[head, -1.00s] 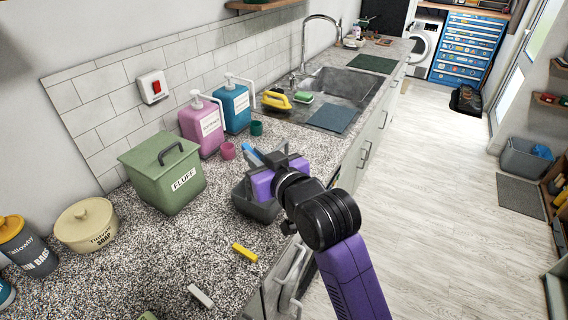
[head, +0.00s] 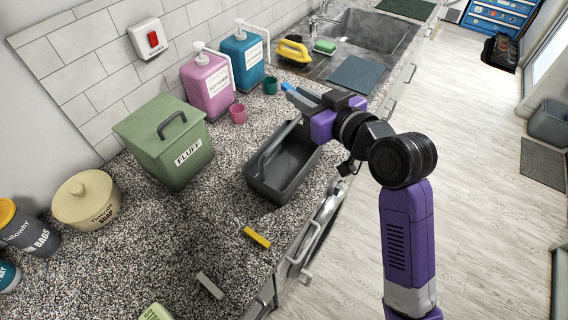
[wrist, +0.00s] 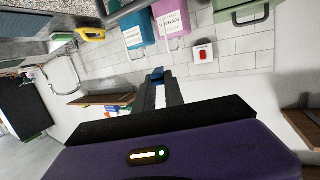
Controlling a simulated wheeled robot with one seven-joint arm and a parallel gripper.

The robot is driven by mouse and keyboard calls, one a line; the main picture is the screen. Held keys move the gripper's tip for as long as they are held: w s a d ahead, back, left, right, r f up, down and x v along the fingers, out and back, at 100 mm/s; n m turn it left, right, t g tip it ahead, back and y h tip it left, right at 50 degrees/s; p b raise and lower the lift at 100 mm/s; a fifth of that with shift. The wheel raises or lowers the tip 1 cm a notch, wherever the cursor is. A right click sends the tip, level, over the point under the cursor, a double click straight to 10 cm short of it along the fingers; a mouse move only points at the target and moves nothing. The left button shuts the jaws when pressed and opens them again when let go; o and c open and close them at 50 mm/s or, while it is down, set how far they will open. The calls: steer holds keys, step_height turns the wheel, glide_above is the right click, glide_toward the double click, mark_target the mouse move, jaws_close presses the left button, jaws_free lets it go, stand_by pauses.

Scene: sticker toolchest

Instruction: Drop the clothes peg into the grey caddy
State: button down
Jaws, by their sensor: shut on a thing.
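The grey caddy (head: 255,181) is an open, dark grey tub with a carrying handle, standing on the speckled worktop near its front edge. My gripper (head: 297,95) is shut on a small blue thing, which I take for the clothes peg (head: 289,87). The gripper is beyond the caddy's far right end in the head view, apparently raised. In the wrist view the blue peg (wrist: 157,72) shows at the tips of the shut jaws. Most of the peg is hidden by the fingers.
A green FLUFF bin (head: 165,150) stands left of the caddy. Pink (head: 208,88) and blue (head: 242,62) pump bottles and small cups stand behind. A yellow piece (head: 257,237) and a grey piece (head: 210,285) lie in front. The sink (head: 365,32) is beyond.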

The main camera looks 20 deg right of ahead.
steer(key=shift+f+b, duration=1.15)
steer(key=shift+f, duration=0.65)
steer(key=c, duration=1.3)
jaws_free()
steer(key=shift+c, duration=0.2)
steer(key=shift+s, duration=0.15)
steer(key=b+v, duration=0.1)
steer(key=v, duration=0.6)
steer(key=shift+s+r, duration=0.15)
steer(key=shift+s, duration=0.1)
